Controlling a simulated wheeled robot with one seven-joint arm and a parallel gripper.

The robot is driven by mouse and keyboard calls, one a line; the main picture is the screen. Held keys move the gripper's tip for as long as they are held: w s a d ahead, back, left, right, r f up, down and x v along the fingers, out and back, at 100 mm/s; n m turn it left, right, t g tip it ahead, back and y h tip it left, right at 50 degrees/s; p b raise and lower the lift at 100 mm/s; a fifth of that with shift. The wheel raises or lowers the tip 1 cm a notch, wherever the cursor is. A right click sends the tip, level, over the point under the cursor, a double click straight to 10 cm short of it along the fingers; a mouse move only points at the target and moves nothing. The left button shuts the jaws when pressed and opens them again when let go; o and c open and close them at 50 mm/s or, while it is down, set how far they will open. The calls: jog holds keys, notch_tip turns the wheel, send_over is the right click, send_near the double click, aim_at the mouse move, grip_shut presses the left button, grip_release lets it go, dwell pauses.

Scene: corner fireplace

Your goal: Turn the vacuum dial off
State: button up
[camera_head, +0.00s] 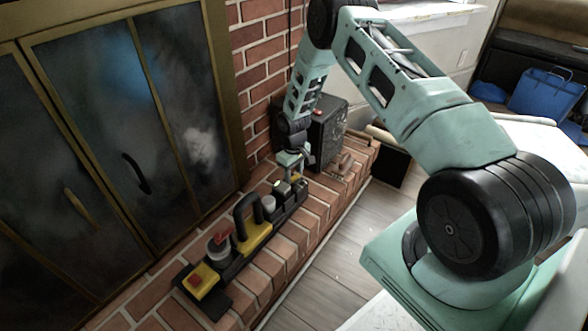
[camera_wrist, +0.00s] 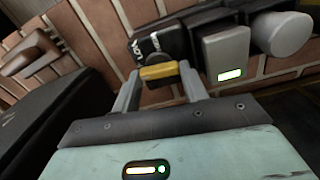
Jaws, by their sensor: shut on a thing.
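A black control strip (camera_head: 222,278) lies along the brick hearth. At its far end, my gripper (camera_head: 290,174) reaches down from above. In the wrist view, my gripper (camera_wrist: 160,73) is shut on a yellow dial bar (camera_wrist: 158,71), one finger on each side of it. In the head view the dial is largely hidden by my gripper.
A yellow block with a black arched handle (camera_head: 250,236), a red knob (camera_head: 219,238) and a red button (camera_head: 196,281) lie nearer. A dark box (camera_head: 327,130) stands behind my gripper.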

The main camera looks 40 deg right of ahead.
aim_at(294, 176)
jog(key=shift+n, duration=0.5)
jog(key=shift+p, duration=0.3)
jog(key=o, duration=1)
notch_tip(294, 176, up, 17)
jog(key=p, duration=0.4)
jog(key=shift+r+p, duration=0.2)
jog(key=shift+p, duration=0.15)
